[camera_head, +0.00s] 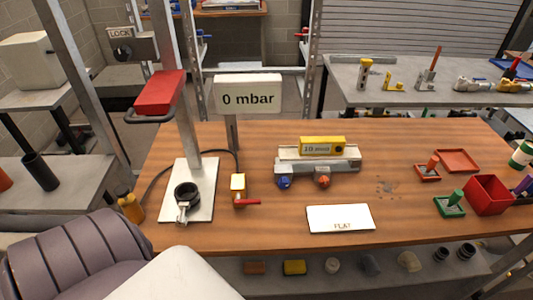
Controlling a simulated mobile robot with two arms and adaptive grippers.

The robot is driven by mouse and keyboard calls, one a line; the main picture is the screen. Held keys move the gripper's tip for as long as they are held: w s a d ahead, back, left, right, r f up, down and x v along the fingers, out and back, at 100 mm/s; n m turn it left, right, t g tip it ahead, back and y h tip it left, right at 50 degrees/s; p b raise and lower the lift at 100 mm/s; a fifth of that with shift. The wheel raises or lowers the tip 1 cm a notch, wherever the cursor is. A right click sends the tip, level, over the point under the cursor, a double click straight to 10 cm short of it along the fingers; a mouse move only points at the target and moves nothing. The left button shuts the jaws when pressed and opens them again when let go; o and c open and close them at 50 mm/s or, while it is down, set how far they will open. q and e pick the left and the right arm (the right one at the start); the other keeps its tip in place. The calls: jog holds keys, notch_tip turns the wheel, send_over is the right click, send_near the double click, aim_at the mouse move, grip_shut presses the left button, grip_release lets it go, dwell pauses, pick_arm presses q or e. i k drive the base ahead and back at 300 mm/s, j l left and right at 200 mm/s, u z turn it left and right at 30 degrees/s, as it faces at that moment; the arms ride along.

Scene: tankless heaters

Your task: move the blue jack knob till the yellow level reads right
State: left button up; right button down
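A yellow level (322,146) with a small display lies on top of a grey platform (318,165) near the middle of the wooden bench. The display seems to read 10 with a small unit that I cannot make out surely. The blue jack knob (284,182) is at the platform's front left. An orange knob (323,181) is at its front right. A white card (340,217) marked FLAT lies in front of the platform. Neither of my grippers shows in the head view, and nothing is seen touching the blue knob.
A post with a red block (159,92) and a "0 mbar" sign (248,96) stand to the left. A yellow valve with a red handle (246,202) is left of the blue knob. A red bin (488,195) and a green holder (450,204) are at right.

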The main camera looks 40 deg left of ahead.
aim_at(284, 182)
jog(key=i+u, duration=0.1)
jog(key=u, duration=0.4)
jog(key=l+u, duration=0.15)
jog(key=u, duration=0.35)
jog(key=i+l+u, duration=0.15)
jog(key=u, duration=0.35)
jog(key=l+u, duration=0.15)
jog(key=u, duration=0.3)
